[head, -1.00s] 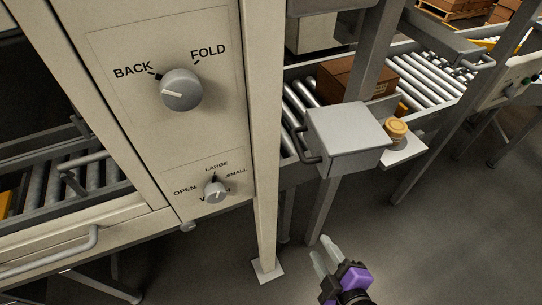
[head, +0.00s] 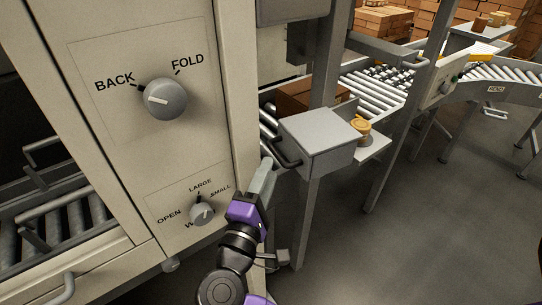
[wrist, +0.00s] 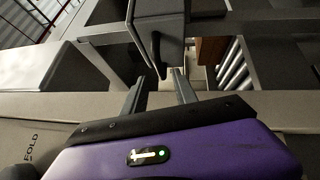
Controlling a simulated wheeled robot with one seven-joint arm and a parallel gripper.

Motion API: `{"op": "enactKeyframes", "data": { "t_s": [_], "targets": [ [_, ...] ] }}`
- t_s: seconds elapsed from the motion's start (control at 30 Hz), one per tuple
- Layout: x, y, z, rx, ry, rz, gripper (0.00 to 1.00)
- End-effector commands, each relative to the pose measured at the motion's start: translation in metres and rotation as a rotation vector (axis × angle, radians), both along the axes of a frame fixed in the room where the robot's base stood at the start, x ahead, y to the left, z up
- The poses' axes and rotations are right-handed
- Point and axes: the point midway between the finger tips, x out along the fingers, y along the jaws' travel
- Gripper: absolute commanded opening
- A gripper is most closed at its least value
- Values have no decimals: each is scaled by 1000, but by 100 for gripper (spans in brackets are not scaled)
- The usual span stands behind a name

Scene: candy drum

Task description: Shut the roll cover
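A light grey box-shaped cover (head: 320,141) with a dark bar handle (head: 284,158) on its left side is mounted beside the roller conveyor; I take it to be the roll cover. My gripper (head: 264,168) is just left of and slightly below this handle in the head view. In the wrist view my gripper (wrist: 161,72) is open, its two fingers apart. There the cover (wrist: 158,12) is straight ahead, its dark handle (wrist: 156,55) reaching down near the fingertips. I cannot tell if they touch.
The control panel with a large BACK/FOLD knob (head: 165,98) and a smaller size knob (head: 202,214) stands left of my arm. A tan roll (head: 361,126) sits on a small shelf right of the cover. A brown carton (head: 306,98) lies behind it. Floor at right is clear.

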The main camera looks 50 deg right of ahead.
Motion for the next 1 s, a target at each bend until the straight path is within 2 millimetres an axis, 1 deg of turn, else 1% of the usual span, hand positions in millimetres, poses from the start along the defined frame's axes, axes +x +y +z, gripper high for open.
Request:
{"op": "enactKeyframes", "data": {
  "t_s": [0.03, 0.2, 0.4, 0.53, 0.77, 0.8, 0.93, 0.97, 1.0],
  "targets": [
    [2, -8, 3, 0, -1, -3, 34],
    [11, -33, 6, 1, -1, -2, 34],
    [19, -54, 9, 1, 0, 1, 34],
    [21, -59, 9, 1, 0, 2, 34],
    [21, -60, 8, 2, 0, 3, 34],
    [21, -60, 8, 2, 0, 3, 30],
    [21, -60, 8, 2, 0, 3, 5],
    [21, -60, 8, 2, 0, 3, 0],
    [21, -60, 8, 2, 0, 3, 0]
  ]
}}
